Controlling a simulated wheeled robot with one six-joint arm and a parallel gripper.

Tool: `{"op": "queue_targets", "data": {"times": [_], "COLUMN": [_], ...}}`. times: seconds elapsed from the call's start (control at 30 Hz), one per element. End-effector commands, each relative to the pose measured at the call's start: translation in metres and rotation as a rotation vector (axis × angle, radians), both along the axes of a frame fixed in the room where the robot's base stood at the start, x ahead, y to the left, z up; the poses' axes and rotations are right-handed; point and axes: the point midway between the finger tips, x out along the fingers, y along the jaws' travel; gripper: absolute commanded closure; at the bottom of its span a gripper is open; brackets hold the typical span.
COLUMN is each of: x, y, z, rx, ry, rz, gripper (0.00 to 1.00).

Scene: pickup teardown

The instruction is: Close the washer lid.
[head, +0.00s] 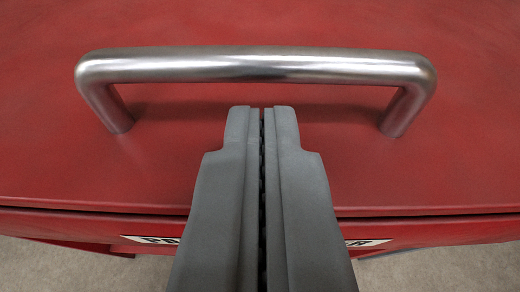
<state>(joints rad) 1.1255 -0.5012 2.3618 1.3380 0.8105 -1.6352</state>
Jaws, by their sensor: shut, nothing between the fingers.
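A red lid (60,140), which I take to be the washer lid, fills most of the head view. A silver bar handle (260,66) is fixed across it, with one post at each end. My gripper (262,112) is shut and empty, its grey fingers pointing up the picture. The fingertips show just below the handle's bar, between the two posts. I cannot tell whether they touch the lid or the handle. The lid's front edge runs just above the red body (430,232), with a thin dark seam between them. The hinge side is out of view.
A white label (365,243) with dark lettering is on the red body, partly hidden behind my fingers. Pale grey floor (450,270) shows at the lower left and lower right corners. No loose objects are in view.

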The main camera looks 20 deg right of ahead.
Motion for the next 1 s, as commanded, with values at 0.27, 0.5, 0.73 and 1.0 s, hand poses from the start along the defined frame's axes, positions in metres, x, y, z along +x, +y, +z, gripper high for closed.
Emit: {"op": "queue_targets", "data": {"times": [0.27,0.5,0.73,1.0], "x": [-0.020,-0.042,-0.062,-0.076], "y": [0.005,0.011,0.017,0.021], "z": [-0.012,-0.026,-0.039,-0.048], "rx": [0.001,0.001,0.001,0.001], "ry": [0.001,0.001,0.001,0.001], "rz": [-0.004,-0.004,-0.004,-0.001], "gripper": [1.00,1.00,1.00,1.00]}}
